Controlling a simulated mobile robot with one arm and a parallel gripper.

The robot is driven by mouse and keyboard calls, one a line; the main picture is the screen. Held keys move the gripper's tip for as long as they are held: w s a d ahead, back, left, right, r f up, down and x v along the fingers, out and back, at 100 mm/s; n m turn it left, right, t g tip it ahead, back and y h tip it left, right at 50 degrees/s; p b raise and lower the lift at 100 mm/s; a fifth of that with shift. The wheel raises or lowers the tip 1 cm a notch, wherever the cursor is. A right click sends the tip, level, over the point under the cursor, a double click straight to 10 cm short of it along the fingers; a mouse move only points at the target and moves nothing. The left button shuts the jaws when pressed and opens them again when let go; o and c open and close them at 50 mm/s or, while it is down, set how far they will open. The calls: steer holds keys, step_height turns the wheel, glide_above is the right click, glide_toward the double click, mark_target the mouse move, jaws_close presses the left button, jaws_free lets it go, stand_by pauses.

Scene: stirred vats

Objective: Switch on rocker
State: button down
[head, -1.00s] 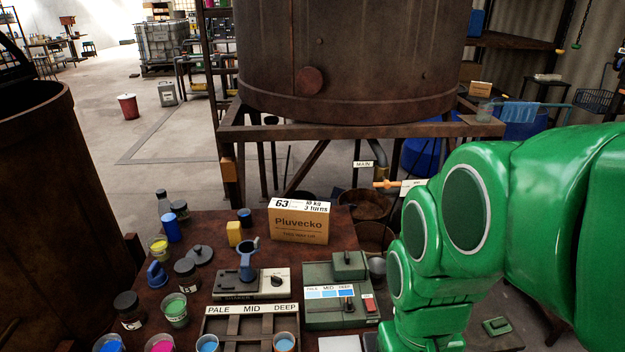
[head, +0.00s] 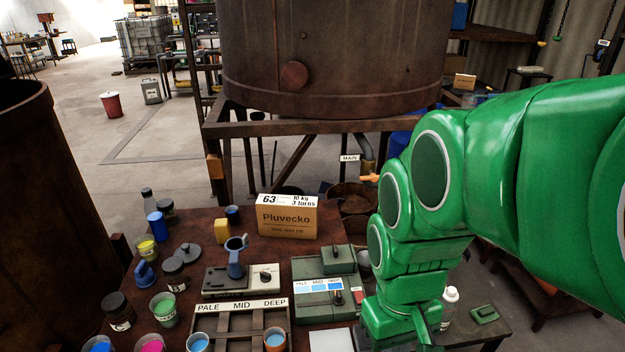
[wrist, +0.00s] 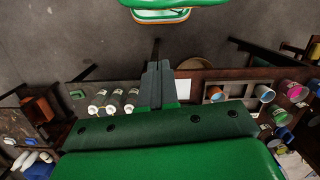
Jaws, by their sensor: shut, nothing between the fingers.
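A green unit (head: 323,311) stands on the bench in the head view, with a pale-to-deep blue strip and a black lever. A small red switch (head: 360,299), which looks like the rocker, sits at its right end, just left of my green arm. I cannot tell which way it is tilted. My gripper (wrist: 157,66) is shut and empty in the wrist view, its fingers beside a white plate (wrist: 184,90). In the head view the fingertips are not clearly visible. The red switch cannot be made out in the wrist view.
Left of the unit are a shaker (head: 262,277) and a PALE/MID/DEEP rack (head: 240,305) with cups. A Pluvecko box (head: 287,217) stands behind. White bottles (wrist: 113,102) stand left of my fingers in the wrist view. A large vat (head: 330,60) stands beyond.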

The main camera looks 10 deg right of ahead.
steer(key=w+f+n, duration=0.1)
steer(key=w+n, duration=0.8)
steer(key=w, duration=0.7)
steer(key=n, duration=0.7)
glide_above(361, 294)
step_height(361, 294, down, 6)
steer(key=shift+a, duration=0.45)
steer(key=shift+w+f, duration=0.1)
steer(key=f, duration=0.4)
steer(key=s+f, duration=0.1)
steer(key=f, duration=0.4)
steer(key=s+f, duration=0.1)
steer(key=f, duration=0.3)
steer(key=shift+s+f, duration=0.2)
steer(key=shift+f, duration=0.2)
steer(key=shift+s+f, duration=0.1)
steer(key=shift+s, duration=0.05)
